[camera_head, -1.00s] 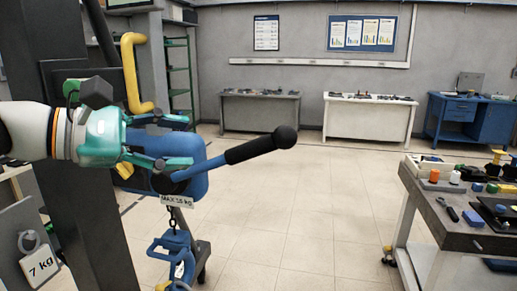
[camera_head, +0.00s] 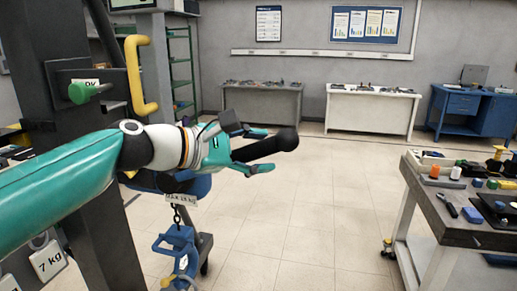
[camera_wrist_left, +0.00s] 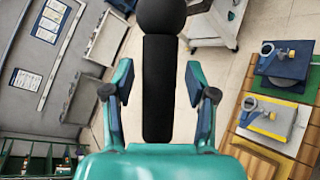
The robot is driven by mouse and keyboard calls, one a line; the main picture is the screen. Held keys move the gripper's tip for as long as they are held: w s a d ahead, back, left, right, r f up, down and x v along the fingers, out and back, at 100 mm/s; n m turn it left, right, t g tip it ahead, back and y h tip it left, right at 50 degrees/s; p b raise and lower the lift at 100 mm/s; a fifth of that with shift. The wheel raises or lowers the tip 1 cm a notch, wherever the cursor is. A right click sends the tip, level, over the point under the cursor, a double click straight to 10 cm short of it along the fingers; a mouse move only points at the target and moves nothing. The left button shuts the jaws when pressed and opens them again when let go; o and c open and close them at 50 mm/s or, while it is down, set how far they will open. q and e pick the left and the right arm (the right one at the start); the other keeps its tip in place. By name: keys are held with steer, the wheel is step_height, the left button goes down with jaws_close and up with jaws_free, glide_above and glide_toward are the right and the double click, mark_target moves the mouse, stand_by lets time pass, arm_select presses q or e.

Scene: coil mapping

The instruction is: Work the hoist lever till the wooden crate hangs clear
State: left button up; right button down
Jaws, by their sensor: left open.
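The hoist lever (camera_head: 262,148), a black grip with a ball knob, sticks out to the right from the blue hoist body (camera_head: 200,187). My left gripper (camera_head: 270,149) is open, its fingers above and below the grip near the knob. In the left wrist view the lever (camera_wrist_left: 158,90) lies between the two fingers, with gaps on both sides. A blue hook (camera_head: 180,250) hangs on a chain below the hoist. In the wrist view, a wooden surface (camera_wrist_left: 262,150) shows at lower right; I cannot tell whether it is the crate. My right gripper is not in view.
A 7 kg plate (camera_head: 48,260) is low at left. A workbench (camera_head: 450,232) with tools stands at right. The tiled floor between is clear.

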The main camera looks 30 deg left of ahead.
arm_select(q)
jaws_close()
stand_by(0.3)
